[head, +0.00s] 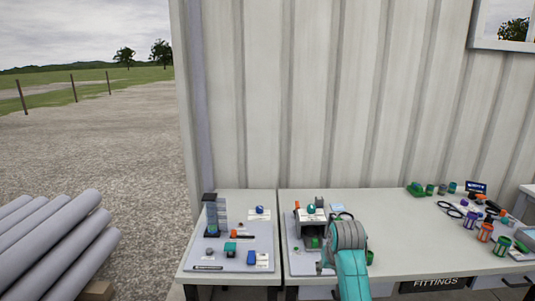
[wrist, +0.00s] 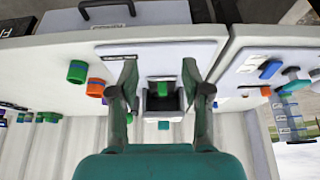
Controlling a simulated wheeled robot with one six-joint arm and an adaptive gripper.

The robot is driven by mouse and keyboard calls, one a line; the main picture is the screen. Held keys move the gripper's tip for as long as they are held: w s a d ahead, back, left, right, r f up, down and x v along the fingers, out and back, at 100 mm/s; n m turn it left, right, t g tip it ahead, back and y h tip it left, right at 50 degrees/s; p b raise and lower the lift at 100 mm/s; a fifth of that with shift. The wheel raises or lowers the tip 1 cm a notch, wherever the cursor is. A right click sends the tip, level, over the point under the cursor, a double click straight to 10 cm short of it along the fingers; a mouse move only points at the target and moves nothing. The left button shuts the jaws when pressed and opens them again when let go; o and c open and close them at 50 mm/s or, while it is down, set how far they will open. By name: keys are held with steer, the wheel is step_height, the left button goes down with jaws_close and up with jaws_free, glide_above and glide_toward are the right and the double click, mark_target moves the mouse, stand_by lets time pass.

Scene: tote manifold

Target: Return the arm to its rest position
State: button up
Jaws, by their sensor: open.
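My gripper (wrist: 159,66) is open in the wrist view, its two dark fingers spread apart with nothing held between them. Beyond the gap stands a grey box-like fixture with a dark opening (wrist: 178,100) and a green fitting (wrist: 162,89) at it. I cannot tell how far the fingertips are from it. In the head view my teal and grey arm reaches over the front of the right table, and its wrist hides part of the fixture (head: 306,228). The fingers are mostly hidden there.
The left table (head: 188,268) holds a board with a grey-blue tower (head: 211,215) and small coloured parts. The right table (head: 400,240) has bare space in its middle; several fittings and black rings (head: 450,210) lie farther right. A corrugated wall (head: 330,90) stands behind.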

steer(key=s+f+t, duration=0.3)
steer(key=s+f, duration=1.6)
steer(key=f, duration=0.2)
steer(key=s+f+t, duration=0.2)
steer(key=s+f, duration=0.1)
steer(key=s, duration=0.8)
steer(key=s+r+t, duration=0.2)
steer(key=s+r, duration=0.8)
steer(key=s, duration=0.5)
steer(key=s+r+t, duration=0.2)
steer(key=s+r, duration=0.8)
steer(key=s, duration=0.6)
steer(key=shift+r+t, duration=0.35)
steer(key=shift+t, duration=0.05)
